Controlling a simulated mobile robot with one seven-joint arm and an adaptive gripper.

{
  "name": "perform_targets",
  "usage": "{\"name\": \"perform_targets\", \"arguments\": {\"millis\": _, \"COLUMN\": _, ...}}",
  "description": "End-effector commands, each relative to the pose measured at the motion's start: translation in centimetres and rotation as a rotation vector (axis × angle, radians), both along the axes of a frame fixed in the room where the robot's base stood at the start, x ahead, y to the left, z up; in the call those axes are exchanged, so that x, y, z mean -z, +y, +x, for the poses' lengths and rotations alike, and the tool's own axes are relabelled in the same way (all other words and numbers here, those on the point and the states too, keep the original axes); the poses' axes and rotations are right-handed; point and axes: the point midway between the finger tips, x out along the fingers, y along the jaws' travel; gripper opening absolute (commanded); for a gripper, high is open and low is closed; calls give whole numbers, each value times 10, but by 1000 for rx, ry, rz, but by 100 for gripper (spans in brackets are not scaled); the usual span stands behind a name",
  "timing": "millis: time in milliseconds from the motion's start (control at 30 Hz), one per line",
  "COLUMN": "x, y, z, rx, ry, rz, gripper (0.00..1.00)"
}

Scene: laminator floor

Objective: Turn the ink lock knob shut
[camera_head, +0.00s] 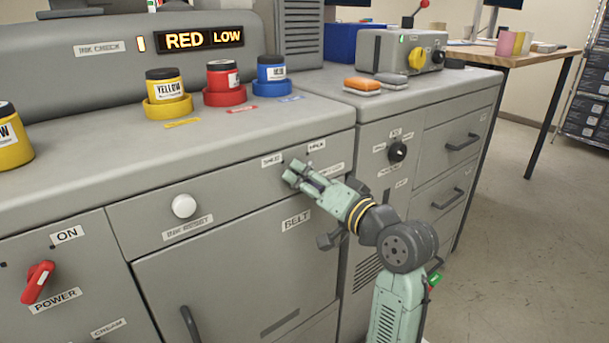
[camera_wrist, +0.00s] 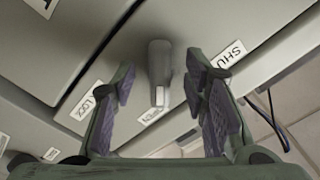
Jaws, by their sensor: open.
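The ink lock knob (camera_wrist: 160,70) is a grey lever-shaped knob with a white tip in the wrist view. Its white tip points at the OPEN label (camera_wrist: 157,115). The SHUT label (camera_wrist: 229,53), partly cut off by a finger, is to its right, and the LOCK label (camera_wrist: 88,103) is to its left. My gripper (camera_head: 291,173) is at the upper right of the grey cabinet front. Its fingers are spread, one on each side of the knob in the wrist view, with gaps showing. In the head view my gripper hides the knob.
A white ink reset knob (camera_head: 184,206) and red power switch (camera_head: 38,282) are to the left. A black knob (camera_head: 397,152) is on the right cabinet. Yellow, red and blue ink jars (camera_head: 271,75) stand on top. The display (camera_head: 204,39) reads RED LOW.

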Motion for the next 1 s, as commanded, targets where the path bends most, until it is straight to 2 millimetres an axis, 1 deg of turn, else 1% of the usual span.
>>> {"name": "perform_targets", "arguments": {"millis": 100, "x": 0, "y": 3, "z": 5, "rx": 0, "ry": 0, "rz": 0, "gripper": 41}}
{"name": "perform_targets", "arguments": {"millis": 367, "x": 0, "y": 4, "z": 5, "rx": 0, "ry": -1, "rz": -1, "gripper": 41}}
{"name": "perform_targets", "arguments": {"millis": 900, "x": 0, "y": 4, "z": 5, "rx": 1, "ry": -1, "rz": 0, "gripper": 5}}
{"name": "perform_targets", "arguments": {"millis": 1000, "x": 0, "y": 4, "z": 5, "rx": 1, "ry": -1, "rz": 0, "gripper": 0}}
